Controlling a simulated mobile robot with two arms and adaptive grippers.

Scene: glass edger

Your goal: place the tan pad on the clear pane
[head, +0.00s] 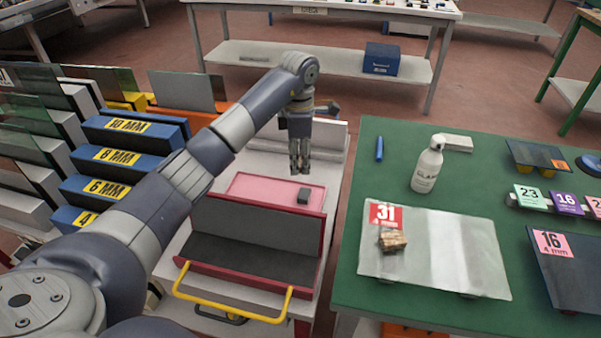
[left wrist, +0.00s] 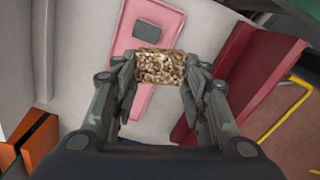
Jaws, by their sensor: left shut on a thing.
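My left gripper (head: 300,168) hangs over the pink tray (head: 244,185) on the pale cart. In the left wrist view my left gripper (left wrist: 160,85) is shut on a speckled tan pad (left wrist: 161,67), held between its fingertips. In the head view this pad is largely hidden by the fingers. The clear pane (head: 470,250) lies flat on the green table, right of the gripper and apart from it. It bears a red 31 label (head: 384,215) and a speckled tan block (head: 393,241) near its left side. My right gripper is not in view.
A small dark grey pad (head: 303,196) lies in the pink tray. A red-edged rack with a yellow handle (head: 235,312) stands in front. A white bottle (head: 427,166) and blue marker (head: 379,149) stand behind the pane. A dark pane (head: 575,275) lies to its right.

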